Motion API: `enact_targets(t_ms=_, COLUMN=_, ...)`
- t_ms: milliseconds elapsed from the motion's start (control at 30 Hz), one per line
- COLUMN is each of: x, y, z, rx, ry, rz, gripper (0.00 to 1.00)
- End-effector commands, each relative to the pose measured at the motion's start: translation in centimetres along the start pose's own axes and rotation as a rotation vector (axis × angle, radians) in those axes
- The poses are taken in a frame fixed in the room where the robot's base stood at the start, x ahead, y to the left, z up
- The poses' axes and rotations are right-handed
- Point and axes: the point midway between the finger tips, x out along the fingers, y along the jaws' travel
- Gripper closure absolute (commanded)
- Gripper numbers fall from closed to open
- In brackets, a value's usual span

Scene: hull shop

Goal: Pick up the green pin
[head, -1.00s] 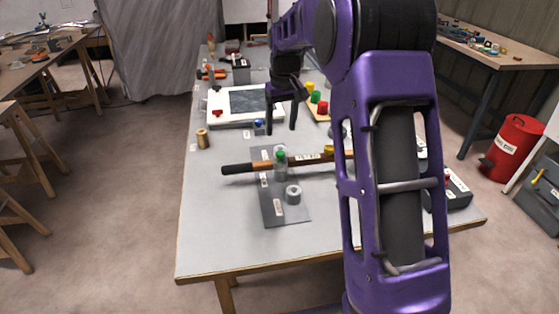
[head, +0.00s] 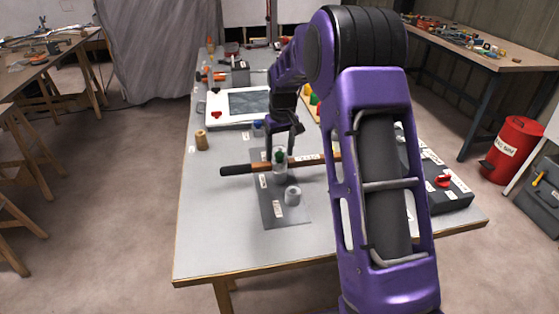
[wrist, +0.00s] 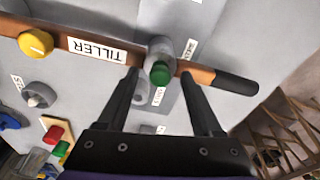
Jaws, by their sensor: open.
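The green pin (head: 280,156) stands upright at the tiller (head: 240,169), its green top showing above a greyish body. In the wrist view the green pin (wrist: 160,74) lies between the fingertips, with a grey fitting around or under it. My gripper (head: 281,150) is open, pointing down, with one finger on each side of the pin. My gripper (wrist: 160,80) is empty in the wrist view; I cannot tell whether a finger touches the pin. The tiller (wrist: 225,80) is a wooden bar with a dark grip, labelled TILLER.
A grey ring-like fitting (head: 293,194) sits on a dark plate (head: 270,215) nearby. A yellow knob (wrist: 36,43) is on the tiller. Red and green pieces (wrist: 58,140) stand on a board. A white-framed panel (head: 225,122) lies behind. The table's front left is clear.

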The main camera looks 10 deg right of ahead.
Motion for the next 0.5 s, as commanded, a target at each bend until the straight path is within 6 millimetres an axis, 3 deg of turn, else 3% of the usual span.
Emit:
enact_targets(t_ms=33, x=-0.02, y=0.00, z=0.00, rx=0.000, ry=0.000, rz=0.000, gripper=0.38)
enact_targets(t_ms=367, x=-0.04, y=-0.01, z=-0.01, rx=0.000, ry=0.000, rz=0.000, gripper=0.98)
enact_targets(t_ms=500, x=-0.06, y=-0.01, z=-0.02, rx=0.000, ry=0.000, rz=0.000, gripper=1.00)
